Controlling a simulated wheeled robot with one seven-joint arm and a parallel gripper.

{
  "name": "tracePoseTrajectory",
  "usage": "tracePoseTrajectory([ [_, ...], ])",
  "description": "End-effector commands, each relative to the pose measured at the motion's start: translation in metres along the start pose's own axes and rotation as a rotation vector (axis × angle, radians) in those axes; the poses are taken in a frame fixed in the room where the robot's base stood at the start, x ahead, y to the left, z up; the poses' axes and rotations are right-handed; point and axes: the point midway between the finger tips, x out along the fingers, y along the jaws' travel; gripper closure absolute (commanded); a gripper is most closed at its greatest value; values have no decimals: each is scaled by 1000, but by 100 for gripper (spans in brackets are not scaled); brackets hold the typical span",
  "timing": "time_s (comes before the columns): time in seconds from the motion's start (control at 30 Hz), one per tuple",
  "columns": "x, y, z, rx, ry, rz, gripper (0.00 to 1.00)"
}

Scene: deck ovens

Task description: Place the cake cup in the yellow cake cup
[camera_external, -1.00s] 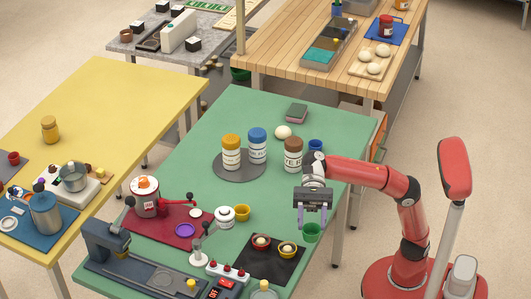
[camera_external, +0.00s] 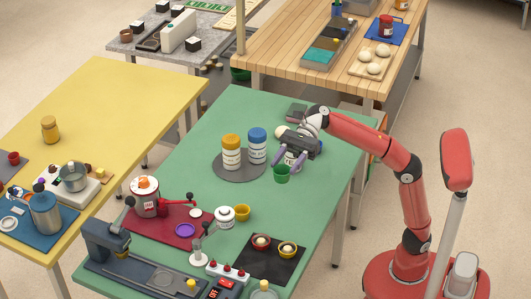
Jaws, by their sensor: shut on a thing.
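My gripper (camera_external: 288,160) is shut on a green cake cup (camera_external: 281,174) and holds it upright, to the right of the grey round turntable. The height of the green cup above the table is hard to tell. An empty-looking yellow cake cup (camera_external: 242,212) stands on the green table, nearer the camera and to the left of the held cup, beside a white jar. Another yellow cup (camera_external: 287,250) with something in it sits on the black mat. A blue cup and a brown-lidded jar seen earlier are hidden behind my arm and gripper.
The turntable (camera_external: 228,174) bears an orange-lidded jar (camera_external: 231,153) and a blue-lidded jar (camera_external: 257,146). A filled red cup (camera_external: 261,241) is on the black mat (camera_external: 266,263). A white jar (camera_external: 225,217) stands left of the yellow cup. The green table (camera_external: 315,205) is bare on its right side.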

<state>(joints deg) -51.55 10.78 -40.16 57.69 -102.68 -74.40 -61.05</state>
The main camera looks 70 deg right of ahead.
Motion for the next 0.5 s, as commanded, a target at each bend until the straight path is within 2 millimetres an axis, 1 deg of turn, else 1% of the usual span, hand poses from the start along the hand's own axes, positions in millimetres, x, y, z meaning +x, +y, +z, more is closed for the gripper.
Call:
tracePoseTrajectory([
  [0.03, 1, -19, -6, 10, 2, -40, 76],
  [0.07, 2, -30, -9, 15, 2, -63, 76],
  [0.2, 0, -84, -28, 38, 2, -175, 76],
  [0.3, -5, -116, -39, 51, 0, -240, 76],
  [0.4, -11, -137, -47, 57, 0, -284, 76],
  [0.5, -14, -148, -54, 61, 0, -307, 76],
])
